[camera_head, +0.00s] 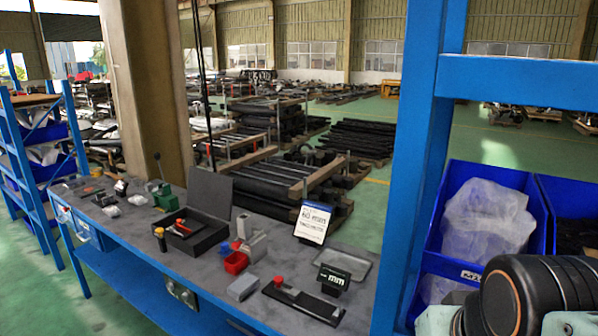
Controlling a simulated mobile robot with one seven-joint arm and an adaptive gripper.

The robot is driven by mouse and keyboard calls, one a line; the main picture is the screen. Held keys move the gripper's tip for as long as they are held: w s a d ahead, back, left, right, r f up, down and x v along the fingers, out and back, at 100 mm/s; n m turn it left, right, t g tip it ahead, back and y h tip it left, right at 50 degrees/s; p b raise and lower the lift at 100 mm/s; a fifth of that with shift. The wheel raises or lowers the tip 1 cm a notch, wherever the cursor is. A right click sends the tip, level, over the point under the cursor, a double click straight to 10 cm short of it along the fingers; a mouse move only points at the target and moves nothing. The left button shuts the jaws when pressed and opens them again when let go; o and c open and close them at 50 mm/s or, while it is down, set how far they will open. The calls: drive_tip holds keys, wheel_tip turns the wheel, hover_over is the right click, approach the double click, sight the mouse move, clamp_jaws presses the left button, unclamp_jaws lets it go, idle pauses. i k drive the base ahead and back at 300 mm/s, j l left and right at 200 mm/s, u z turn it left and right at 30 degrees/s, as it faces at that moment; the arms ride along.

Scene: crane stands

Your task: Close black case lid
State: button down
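The black case (207,239) sits on the grey workbench, left of the picture's middle. Its lid (211,190) stands open, raised upright at the back of the case. A tool with a red or orange part (181,226) lies inside the case at its left. A dark rounded part of my own arm shows at the lower right, far from the case. My gripper's fingers are not in view.
The grey workbench (130,222) also holds a green vise (164,196), a red bin (235,262), a sign (313,221), a grey tray (345,262) and a black digital display (333,278). A blue rack post (415,150) and blue bins (480,190) stand at right.

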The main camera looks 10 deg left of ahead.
sight(211, 192)
drive_tip(key=i+j+z, duration=0.1)
drive_tip(key=j+z, duration=0.35)
drive_tip(key=i+j, duration=0.1)
drive_tip(key=j, duration=0.35)
drive_tip(key=i+j, duration=0.15)
drive_tip(key=j, duration=0.3)
drive_tip(key=i+j, duration=0.1)
drive_tip(key=j, duration=0.3)
drive_tip(key=i+j, duration=0.1)
drive_tip(key=j, duration=0.35)
drive_tip(key=i+j, duration=0.15)
drive_tip(key=j, duration=0.3)
drive_tip(key=i+j, duration=0.1)
drive_tip(key=j, duration=0.35)
drive_tip(key=i+j, duration=0.1)
drive_tip(key=j, duration=0.35)
